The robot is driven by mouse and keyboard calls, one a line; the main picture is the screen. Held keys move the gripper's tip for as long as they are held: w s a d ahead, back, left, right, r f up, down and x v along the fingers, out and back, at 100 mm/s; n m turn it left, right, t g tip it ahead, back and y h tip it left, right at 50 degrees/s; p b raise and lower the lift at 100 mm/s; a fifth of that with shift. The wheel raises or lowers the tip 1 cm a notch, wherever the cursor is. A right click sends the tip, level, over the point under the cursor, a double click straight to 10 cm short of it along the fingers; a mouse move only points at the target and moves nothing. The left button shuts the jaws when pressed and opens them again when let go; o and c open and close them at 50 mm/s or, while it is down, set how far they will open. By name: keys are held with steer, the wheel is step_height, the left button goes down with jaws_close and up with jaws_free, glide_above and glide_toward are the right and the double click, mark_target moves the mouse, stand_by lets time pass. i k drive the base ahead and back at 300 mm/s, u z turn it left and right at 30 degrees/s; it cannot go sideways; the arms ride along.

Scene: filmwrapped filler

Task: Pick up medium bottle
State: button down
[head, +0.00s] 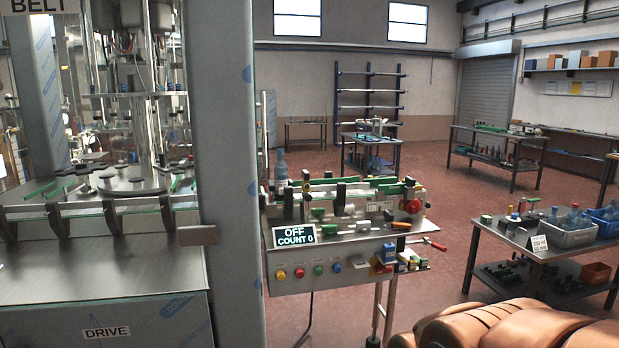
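A blue-grey bottle (281,171) stands upright at the left end of the small conveyor bench. More blue bottles (572,216) show in a grey bin (566,236) on the right-hand table, and others sit in a blue bin (606,228) beside it at the picture's edge. They are small in view, and I cannot tell which one is the medium bottle. My gripper is not in view; only copper-coloured rounded shapes, likely my arm, show at the bottom right.
The conveyor bench (345,275) has a display reading OFF, COUNT 0. A large filling machine (100,260) and steel post (222,150) block the left. The right table (505,236) holds a sign card and small parts. Red floor (440,215) is open between the benches.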

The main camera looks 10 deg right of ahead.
mark_target(280, 169)
steer(key=z, duration=0.75)
steer(key=i, duration=2.55)
steer(key=u, duration=1.95)
